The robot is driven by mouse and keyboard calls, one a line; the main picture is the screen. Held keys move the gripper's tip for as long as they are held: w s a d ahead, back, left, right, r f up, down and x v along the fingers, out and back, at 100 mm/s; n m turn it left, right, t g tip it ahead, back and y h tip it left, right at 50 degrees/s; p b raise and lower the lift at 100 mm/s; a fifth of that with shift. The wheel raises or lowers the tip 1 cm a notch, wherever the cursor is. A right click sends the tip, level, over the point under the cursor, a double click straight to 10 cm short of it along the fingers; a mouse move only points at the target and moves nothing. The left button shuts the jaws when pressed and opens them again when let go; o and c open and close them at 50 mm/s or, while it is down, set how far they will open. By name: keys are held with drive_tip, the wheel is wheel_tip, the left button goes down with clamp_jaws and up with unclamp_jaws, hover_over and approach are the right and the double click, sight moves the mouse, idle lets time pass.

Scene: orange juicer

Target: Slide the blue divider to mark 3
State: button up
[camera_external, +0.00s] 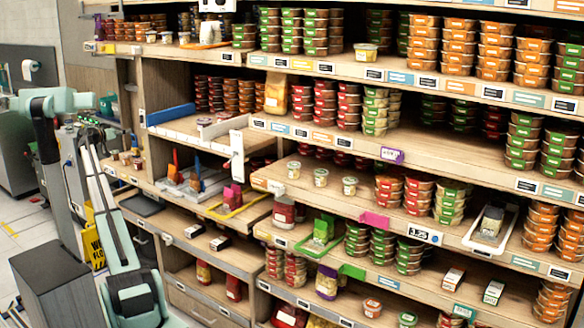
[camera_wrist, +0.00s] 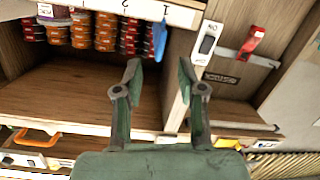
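The blue divider (camera_external: 170,114) is a long, low blue bar at the left end of a middle shelf in the external view. In the wrist view a small blue piece (camera_wrist: 160,38), likely the divider's end, shows at the white strip (camera_wrist: 125,9). The strip carries marks that look like 1 and 2; I cannot make out a mark 3. My gripper (camera_wrist: 160,72) is open with nothing between its fingertips. The blue piece lies beyond and above the gap in the picture, apart from both fingers. In the external view the gripper is hard to pick out.
Stacked tubs (camera_wrist: 80,30) stand left of the blue piece, with bare wood shelf (camera_wrist: 65,90) in front. A wooden upright with a white switch plate (camera_wrist: 207,42) and a red lever (camera_wrist: 252,42) are at right. A yellow-edged tray (camera_external: 238,208) sits lower in the external view.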

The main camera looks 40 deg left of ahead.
sight(152, 116)
drive_tip(key=w+r+m+p, duration=0.1)
drive_tip(key=w, duration=0.5)
drive_tip(key=w+a+r+m+t+p, duration=0.1)
drive_tip(key=w+p, duration=0.1)
drive_tip(key=w, duration=0.4)
drive_tip(key=w+a+r+m+p, duration=0.1)
drive_tip(key=w, duration=0.5)
drive_tip(key=shift+a+r+t, duration=0.15)
drive_tip(key=shift+t, duration=0.15)
drive_tip(key=shift+c, duration=0.3)
clamp_jaws()
